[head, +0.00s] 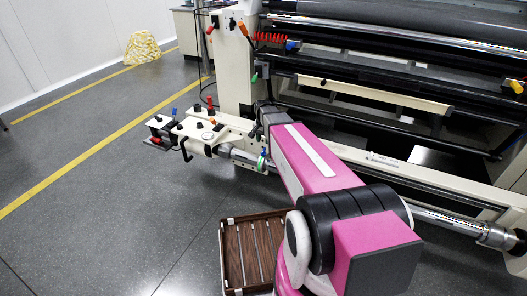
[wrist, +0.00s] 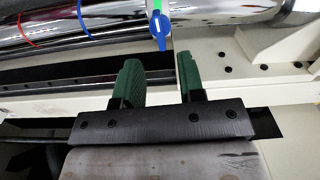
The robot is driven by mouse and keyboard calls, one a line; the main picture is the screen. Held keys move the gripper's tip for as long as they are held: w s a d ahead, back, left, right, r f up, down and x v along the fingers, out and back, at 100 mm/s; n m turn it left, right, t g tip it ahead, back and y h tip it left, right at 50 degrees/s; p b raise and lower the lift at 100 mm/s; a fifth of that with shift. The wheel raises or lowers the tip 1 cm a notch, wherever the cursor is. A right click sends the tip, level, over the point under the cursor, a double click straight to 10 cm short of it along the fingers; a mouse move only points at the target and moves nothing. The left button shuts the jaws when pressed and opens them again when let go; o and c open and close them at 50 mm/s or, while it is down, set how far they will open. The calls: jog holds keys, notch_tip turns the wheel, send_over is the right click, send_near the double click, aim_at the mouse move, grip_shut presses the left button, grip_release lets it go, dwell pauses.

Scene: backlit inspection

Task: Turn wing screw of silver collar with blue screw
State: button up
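In the wrist view, a blue wing screw (wrist: 160,30) hangs at the top centre on a shiny silver shaft (wrist: 220,10). A green and white piece is just above it. The silver collar is mostly cut off by the top edge. My gripper (wrist: 157,65) has two green fingers, spread apart with nothing between them. The screw shows just beyond the fingertips, in line with the gap and apart from both. In the head view, a small blue and green spot (head: 262,160) on the shaft may be this screw. My pink arm reaches there and its fingers are not clearly visible.
A cream machine frame (wrist: 225,65) lies beneath the shaft, close to my fingers. Red (wrist: 25,30) and blue (wrist: 81,20) bands mark the shaft at left. A brown crate (head: 233,258) stands on the floor below my arm. Open floor lies at left.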

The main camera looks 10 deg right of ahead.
aim_at(263, 152)
notch_tip(263, 152, down, 7)
jog(key=shift+r, duration=0.1)
dwell(0.4)
grip_shut()
